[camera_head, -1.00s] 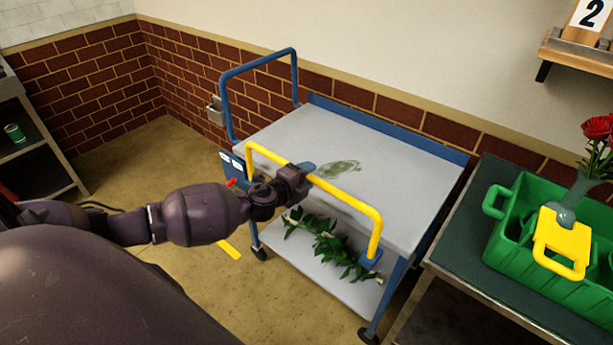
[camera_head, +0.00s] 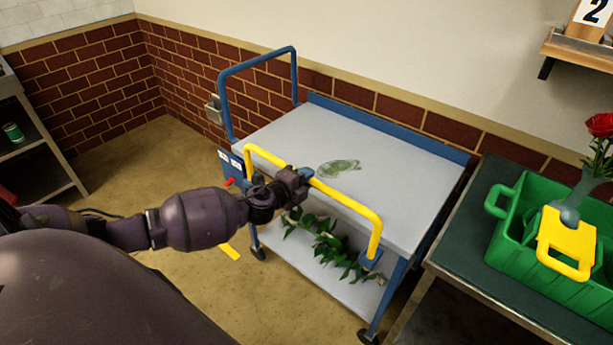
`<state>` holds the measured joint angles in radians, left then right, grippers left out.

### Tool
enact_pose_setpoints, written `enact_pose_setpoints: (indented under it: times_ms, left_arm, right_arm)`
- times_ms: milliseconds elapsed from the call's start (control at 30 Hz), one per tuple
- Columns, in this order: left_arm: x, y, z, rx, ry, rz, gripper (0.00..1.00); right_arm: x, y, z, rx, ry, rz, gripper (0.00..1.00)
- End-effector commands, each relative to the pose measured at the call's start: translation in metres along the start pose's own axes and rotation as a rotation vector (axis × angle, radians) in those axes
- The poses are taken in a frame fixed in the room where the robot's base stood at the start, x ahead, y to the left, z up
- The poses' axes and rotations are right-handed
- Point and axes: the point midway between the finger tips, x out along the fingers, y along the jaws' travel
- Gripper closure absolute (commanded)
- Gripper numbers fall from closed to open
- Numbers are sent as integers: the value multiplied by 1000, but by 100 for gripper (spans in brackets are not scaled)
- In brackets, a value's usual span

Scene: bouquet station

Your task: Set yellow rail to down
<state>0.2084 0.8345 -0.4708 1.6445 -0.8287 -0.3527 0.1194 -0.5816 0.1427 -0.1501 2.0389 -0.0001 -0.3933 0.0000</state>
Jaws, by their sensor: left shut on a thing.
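The yellow rail (camera_head: 352,204) runs along the near side of the blue and grey cart (camera_head: 390,185). It stands raised, its top bar a little above the cart's upper deck. My left gripper (camera_head: 302,180) is shut on the rail's top bar, left of its middle. The fingers hide a short piece of the bar. A small red lever (camera_head: 229,182) shows at the cart's left end, beside a blue panel with white labels (camera_head: 231,164). My right gripper is not in view.
Green leafy stems (camera_head: 327,243) lie on the cart's lower shelf. A greenish smear or clear item (camera_head: 338,168) is on the upper deck. A green crate (camera_head: 517,215) with a vase of red flowers and a yellow-handled item (camera_head: 566,245) stands on the right table. Floor left of the cart is open.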

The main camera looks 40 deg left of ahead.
Motion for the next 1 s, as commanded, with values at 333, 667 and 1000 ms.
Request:
enact_pose_setpoints:
  times_ms: [333, 667, 1000]
  left_arm:
    - [10, 70, -2, -6, 3, 20, 100]
    - [18, 114, -2, -5, 2, 19, 100]
    - [21, 120, -1, -2, 1, 10, 100]
  right_arm:
    - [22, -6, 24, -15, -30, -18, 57]
    - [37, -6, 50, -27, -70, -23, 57]
    - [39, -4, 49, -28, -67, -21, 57]
